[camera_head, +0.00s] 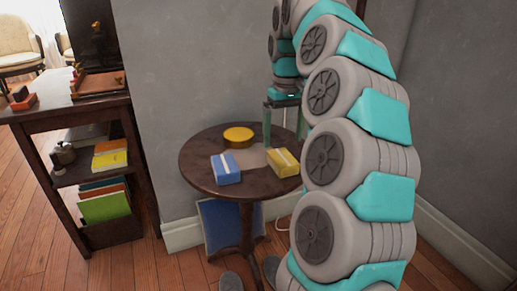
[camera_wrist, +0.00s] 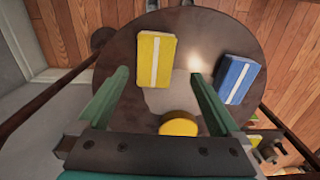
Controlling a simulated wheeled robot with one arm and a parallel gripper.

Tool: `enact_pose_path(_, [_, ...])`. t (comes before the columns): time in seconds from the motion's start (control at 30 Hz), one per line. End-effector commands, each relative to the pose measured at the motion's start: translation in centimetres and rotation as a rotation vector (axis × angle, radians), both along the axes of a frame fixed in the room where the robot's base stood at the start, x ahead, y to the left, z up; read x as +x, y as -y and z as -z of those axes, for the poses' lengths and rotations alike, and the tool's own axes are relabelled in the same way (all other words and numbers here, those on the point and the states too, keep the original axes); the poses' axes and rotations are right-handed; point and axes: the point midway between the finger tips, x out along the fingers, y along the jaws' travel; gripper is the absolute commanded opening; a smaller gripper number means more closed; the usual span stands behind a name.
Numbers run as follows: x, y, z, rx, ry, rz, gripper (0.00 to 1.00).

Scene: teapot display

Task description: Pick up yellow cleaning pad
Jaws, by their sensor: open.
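A yellow rectangular pad (camera_head: 283,162) with a white stripe lies flat on the right side of a small round dark table (camera_head: 205,146). It also shows in the wrist view (camera_wrist: 149,60), between and just beyond the fingertips. A blue pad (camera_head: 226,168) with a white stripe lies to its left, and it is at the right in the wrist view (camera_wrist: 236,79). A round yellow object (camera_head: 238,136) sits towards the back of the table and also shows in the wrist view (camera_wrist: 179,127). My gripper (camera_wrist: 160,75) is open and empty above the table. Its green fingers (camera_head: 284,125) point down, apart from the pad.
A grey wall (camera_head: 180,70) stands close behind the table. A dark shelf unit (camera_head: 68,130) with books is at the left. A blue panel (camera_head: 222,222) leans below the tabletop. Wooden floor (camera_head: 30,215) is open at the front left.

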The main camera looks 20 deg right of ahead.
Motion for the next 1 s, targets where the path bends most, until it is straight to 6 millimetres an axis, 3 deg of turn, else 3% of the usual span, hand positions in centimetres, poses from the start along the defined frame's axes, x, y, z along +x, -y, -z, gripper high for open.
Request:
enact_pose_path(0.57, [0.3, 0.8, 3.1, -0.001, 0.0, 0.013, 1.0])
enact_pose_path(1.0, [0.0, 1.0, 7.9, -0.001, 0.0, 0.013, 1.0])
